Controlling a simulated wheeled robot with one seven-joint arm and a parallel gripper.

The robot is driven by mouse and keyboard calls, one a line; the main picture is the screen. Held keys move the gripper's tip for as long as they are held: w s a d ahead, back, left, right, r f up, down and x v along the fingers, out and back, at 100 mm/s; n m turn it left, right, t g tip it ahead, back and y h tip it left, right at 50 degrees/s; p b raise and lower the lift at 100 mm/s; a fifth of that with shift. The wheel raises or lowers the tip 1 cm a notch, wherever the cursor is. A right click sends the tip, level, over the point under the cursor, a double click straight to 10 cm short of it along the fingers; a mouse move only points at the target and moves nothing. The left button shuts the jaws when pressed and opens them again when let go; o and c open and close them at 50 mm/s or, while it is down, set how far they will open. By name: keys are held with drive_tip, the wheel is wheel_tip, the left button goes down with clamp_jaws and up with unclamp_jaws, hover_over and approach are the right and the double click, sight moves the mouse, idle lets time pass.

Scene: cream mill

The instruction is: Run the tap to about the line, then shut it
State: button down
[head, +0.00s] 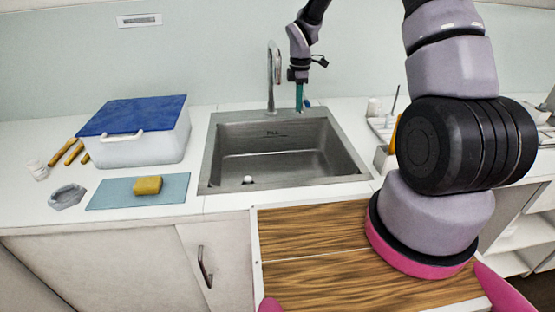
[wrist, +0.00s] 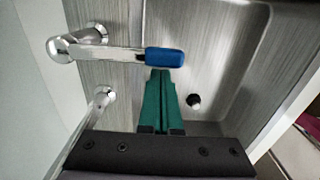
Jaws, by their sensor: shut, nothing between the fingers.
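The tap's lever has a blue tip (wrist: 165,57), which shows small behind my gripper (head: 299,98) in the head view. My gripper's teal fingers (wrist: 160,76) are shut and empty, with their tips right at the blue tip's edge. I cannot tell whether they touch it.
A small round white thing (head: 248,179) lies in the sink at the left front. A tray (head: 382,126) stands to the right.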

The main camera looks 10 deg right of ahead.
sight(308, 102)
drive_tip(key=shift+d, duration=0.25)
drive_tip(key=shift+d, duration=1.25)
drive_tip(key=shift+d, duration=0.75)
idle(0.3)
drive_tip(key=shift+r, duration=2.25)
